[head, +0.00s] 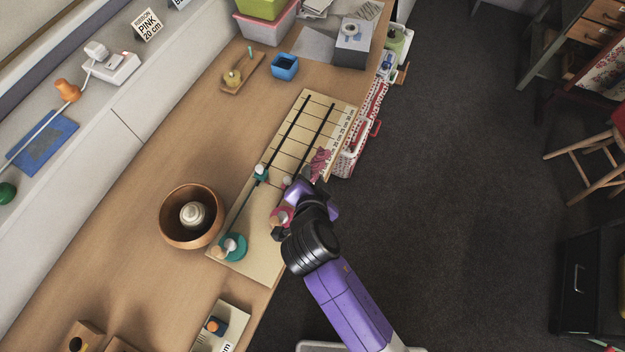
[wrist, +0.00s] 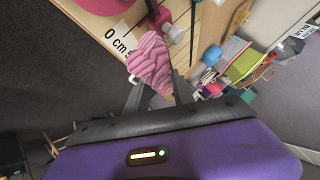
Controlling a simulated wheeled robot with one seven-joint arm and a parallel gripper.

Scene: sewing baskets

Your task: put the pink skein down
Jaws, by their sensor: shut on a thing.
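The pink skein (head: 321,158) is held in my gripper (head: 312,174) over the right side of the marked measuring board (head: 258,214). In the wrist view the striped pink skein (wrist: 150,62) sits between the two fingers of my gripper (wrist: 155,86), which is shut on it. I cannot tell whether the skein touches the board. The board has dark lengthwise rails and cm labels along its right edge. A pink-based peg (head: 281,217) stands at its near end, partly hidden by my arm. A teal-based peg (head: 233,246) stands to its left.
A wooden bowl (head: 177,238) holding a white spool stands left of the board. A blue box (head: 285,66) and a grey box (head: 353,43) stand beyond it. A patterned red-and-white basket (head: 349,160) is beside the table's right edge. Bare table lies left of the board.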

